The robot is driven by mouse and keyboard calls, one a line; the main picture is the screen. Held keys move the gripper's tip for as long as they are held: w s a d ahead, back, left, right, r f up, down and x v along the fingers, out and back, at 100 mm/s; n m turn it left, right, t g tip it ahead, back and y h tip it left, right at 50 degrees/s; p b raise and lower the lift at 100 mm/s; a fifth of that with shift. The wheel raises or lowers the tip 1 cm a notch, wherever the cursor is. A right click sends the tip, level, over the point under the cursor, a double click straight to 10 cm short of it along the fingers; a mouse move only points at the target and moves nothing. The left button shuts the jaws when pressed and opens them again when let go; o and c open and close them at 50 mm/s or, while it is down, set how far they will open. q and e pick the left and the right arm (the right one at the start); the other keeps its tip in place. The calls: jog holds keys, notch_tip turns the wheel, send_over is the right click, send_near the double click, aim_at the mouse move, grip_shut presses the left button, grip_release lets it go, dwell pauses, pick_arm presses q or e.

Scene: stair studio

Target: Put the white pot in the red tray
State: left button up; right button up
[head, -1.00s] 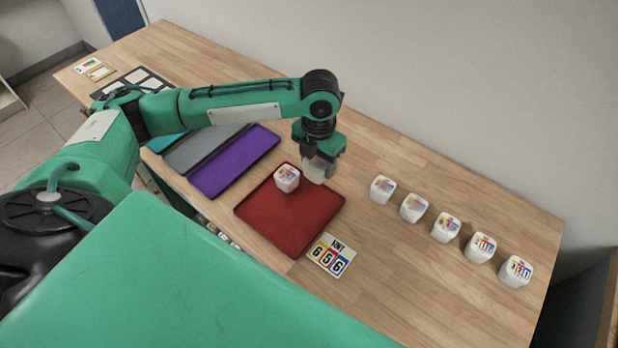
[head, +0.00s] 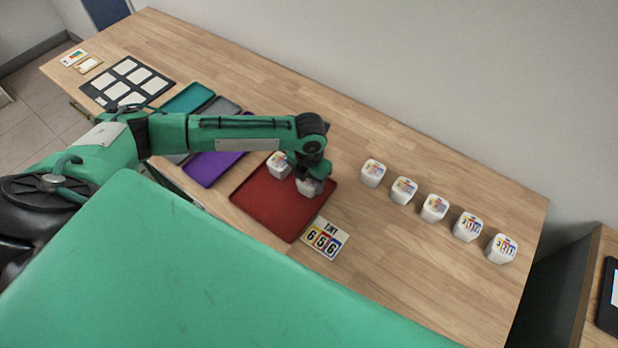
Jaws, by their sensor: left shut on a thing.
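The red tray (head: 268,208) lies flat on the wooden table. One white pot (head: 278,164) with a coloured label stands at its back left. My left gripper (head: 313,176) points down over the back right part of the tray. It is shut on another white pot (head: 309,188), which is low over the tray beside the first pot. I cannot tell whether this pot touches the tray floor. The gripper and wrist hide the top of it. My right gripper is not in view.
Several more white pots (head: 434,208) stand in a row to the right. A number card (head: 325,240) lies by the tray's right corner. Purple (head: 208,170), grey and teal (head: 188,98) trays lie to the left, partly under my arm. The front half of the red tray is bare.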

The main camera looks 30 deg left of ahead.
aim_at(309, 180)
pick_arm(q)
jog(key=o, duration=1)
jog(key=shift+f, duration=0.1)
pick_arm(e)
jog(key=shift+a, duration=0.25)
pick_arm(q)
notch_tip(309, 180, up, 12)
jog(key=b, duration=0.3)
jog(key=shift+r, duration=0.2)
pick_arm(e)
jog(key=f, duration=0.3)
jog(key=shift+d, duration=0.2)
pick_arm(q)
jog(key=shift+f, duration=0.1)
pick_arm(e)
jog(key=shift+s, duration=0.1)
